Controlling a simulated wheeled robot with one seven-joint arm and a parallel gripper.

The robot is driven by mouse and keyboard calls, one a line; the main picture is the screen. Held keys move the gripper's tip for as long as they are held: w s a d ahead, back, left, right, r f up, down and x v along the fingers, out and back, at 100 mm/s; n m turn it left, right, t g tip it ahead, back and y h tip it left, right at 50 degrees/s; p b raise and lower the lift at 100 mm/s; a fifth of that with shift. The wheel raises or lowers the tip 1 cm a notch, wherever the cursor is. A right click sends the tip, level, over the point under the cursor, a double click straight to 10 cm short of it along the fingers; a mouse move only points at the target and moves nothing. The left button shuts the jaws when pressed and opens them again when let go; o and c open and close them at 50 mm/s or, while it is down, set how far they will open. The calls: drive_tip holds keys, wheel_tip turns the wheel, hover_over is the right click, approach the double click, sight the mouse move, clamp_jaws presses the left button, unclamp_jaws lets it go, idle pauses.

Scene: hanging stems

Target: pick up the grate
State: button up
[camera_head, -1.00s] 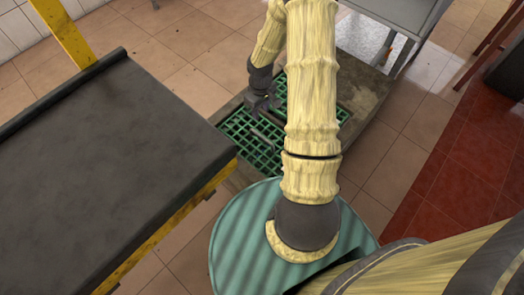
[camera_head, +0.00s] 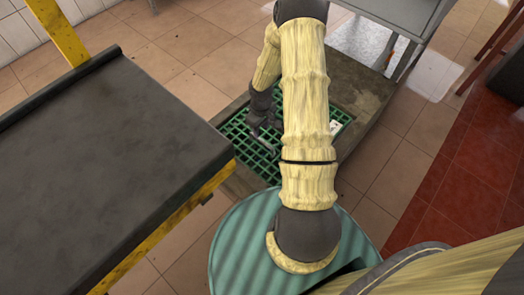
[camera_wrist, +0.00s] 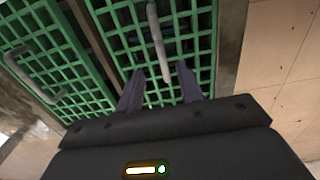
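The green lattice grate (camera_head: 258,160) lies in a sunken frame in the floor, partly hidden behind my arm in the head view. In the wrist view there are two green panels side by side, a left one (camera_wrist: 25,75) and a right one (camera_wrist: 203,45), each with a grey bar handle. My gripper (camera_wrist: 160,84) is open, with its two fingers over the right panel. That panel's handle (camera_wrist: 157,42) runs down to between the fingers, and no grip on it shows. In the head view my gripper (camera_head: 262,138) is low over the grate.
A dark-topped table (camera_head: 100,160) with a yellow frame stands at left, close to the grate. A grey metal table (camera_head: 400,14) stands at the back right. A worn concrete surround (camera_head: 368,92) borders the grate. Tiled floor (camera_head: 185,85) is clear behind.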

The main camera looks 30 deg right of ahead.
sight(262, 140)
drive_tip(key=shift+f+b, duration=0.4)
drive_tip(key=shift+f, duration=1.2)
drive_tip(key=shift+f, duration=0.1)
drive_tip(key=f+b, duration=0.2)
drive_tip(key=f, duration=0.1)
drive_tip(key=f+b, duration=0.1)
drive_tip(key=f, duration=0.1)
drive_tip(key=shift+s, duration=0.25)
clamp_jaws()
drive_tip(key=shift+r, duration=0.1)
